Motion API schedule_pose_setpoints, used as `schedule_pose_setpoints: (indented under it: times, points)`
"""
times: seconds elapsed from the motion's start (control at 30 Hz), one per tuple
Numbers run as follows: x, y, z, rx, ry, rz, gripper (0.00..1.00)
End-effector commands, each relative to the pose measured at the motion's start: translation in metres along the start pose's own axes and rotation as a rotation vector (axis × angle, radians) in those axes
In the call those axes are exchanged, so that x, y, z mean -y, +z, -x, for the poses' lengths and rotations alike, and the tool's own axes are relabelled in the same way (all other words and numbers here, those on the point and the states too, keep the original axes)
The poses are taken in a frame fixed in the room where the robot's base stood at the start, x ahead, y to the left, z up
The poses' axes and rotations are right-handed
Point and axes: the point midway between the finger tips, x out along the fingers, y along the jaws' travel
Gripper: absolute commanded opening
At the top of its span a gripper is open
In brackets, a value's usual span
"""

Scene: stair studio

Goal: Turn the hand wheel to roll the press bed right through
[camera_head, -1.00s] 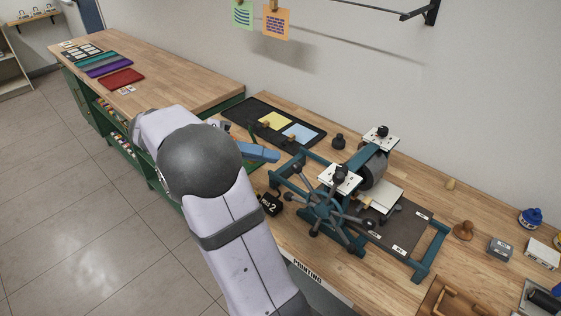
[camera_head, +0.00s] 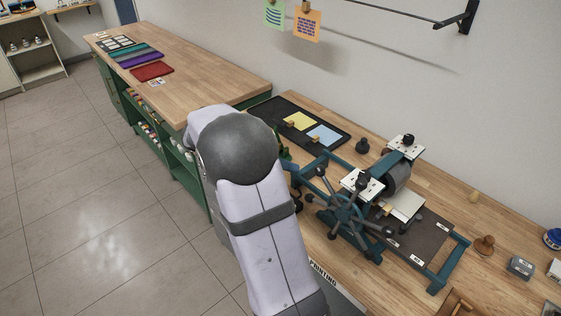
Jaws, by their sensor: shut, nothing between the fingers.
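The etching press stands on the wooden bench, right of centre. Its spoked hand wheel (camera_head: 345,208), dark with ball-ended spokes, is on the near side of the teal frame. The dark press bed (camera_head: 424,243) with small white labels extends out to the right of the roller (camera_head: 396,178). A pale sheet (camera_head: 403,206) lies on the bed beside the roller. My arm rises in front, left of the wheel, and its round grey joint hides the far end. My gripper is not visible. No part of my arm visibly touches the wheel.
A black tray (camera_head: 337,149) with yellow and blue sheets lies behind the press. The green cabinet bench (camera_head: 200,90) at left has a largely bare top.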

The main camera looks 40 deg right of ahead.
Motion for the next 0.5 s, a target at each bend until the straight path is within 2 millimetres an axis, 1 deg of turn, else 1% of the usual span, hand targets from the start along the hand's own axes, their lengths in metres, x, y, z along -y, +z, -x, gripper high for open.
schedule_pose_setpoints:
  times: [0.03, 0.2, 0.33, 0.4, 0.5]
  points:
    - [-0.003, -0.002, -0.008, 0.003, 0.005, 0.001, 0.0]
    - [-0.003, -0.002, -0.04, 0.004, 0.005, 0.003, 0.0]
    - [-0.003, -0.001, -0.061, 0.004, 0.003, 0.002, 0.0]
    - [-0.002, 0.011, -0.061, 0.002, 0.002, 0.007, 0.0]
    - [-0.002, 0.022, -0.064, 0.002, 0.0, 0.005, 0.0]
